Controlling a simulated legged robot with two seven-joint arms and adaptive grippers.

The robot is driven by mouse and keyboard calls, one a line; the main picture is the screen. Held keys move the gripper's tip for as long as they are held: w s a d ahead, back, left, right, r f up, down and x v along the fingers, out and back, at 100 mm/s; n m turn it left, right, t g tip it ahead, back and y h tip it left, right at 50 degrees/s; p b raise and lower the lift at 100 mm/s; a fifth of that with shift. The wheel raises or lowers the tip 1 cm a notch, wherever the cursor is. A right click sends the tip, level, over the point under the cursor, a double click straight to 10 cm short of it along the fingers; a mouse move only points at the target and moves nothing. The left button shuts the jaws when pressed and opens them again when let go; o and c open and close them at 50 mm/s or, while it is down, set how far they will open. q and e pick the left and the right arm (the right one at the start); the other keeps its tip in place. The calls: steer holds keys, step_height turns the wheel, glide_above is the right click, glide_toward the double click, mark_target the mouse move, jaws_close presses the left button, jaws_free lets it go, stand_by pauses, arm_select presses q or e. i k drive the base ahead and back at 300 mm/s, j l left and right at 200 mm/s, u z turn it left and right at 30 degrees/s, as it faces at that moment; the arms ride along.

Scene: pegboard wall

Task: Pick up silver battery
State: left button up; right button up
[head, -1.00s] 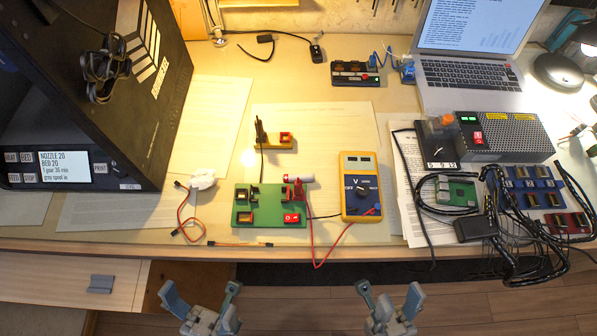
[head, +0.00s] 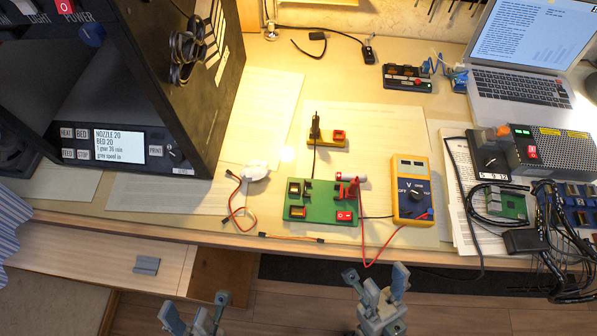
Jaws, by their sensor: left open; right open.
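A small pale cylinder (head: 352,177) lies at the back right of a green circuit board (head: 320,214), beside a red clip (head: 352,188). It may be the silver battery, but it is too small to tell. The green board lies near the front of the desk and has a red switch. My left gripper (head: 196,308) is open and empty, low in front of the desk. My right gripper (head: 376,280) is open and empty, in front of the desk edge below the board. Both are apart from the board and cylinder.
A yellow multimeter (head: 411,190) lies right of the board, with a red lead (head: 362,244) hanging over the desk edge. A black printer (head: 150,120) fills the left. A power supply (head: 552,147), cables and a laptop (head: 517,90) are at right.

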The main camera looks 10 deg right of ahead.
mark_target(342, 177)
steer(key=l+u, duration=0.25)
steer(key=u, duration=0.2)
steer(key=l+u, duration=0.2)
steer(key=u, duration=0.2)
steer(key=k+l+u, duration=0.15)
steer(key=u, duration=0.3)
steer(key=k+l+u, duration=0.1)
steer(key=l+u, duration=0.15)
steer(key=u, duration=0.2)
steer(key=k+l, duration=0.55)
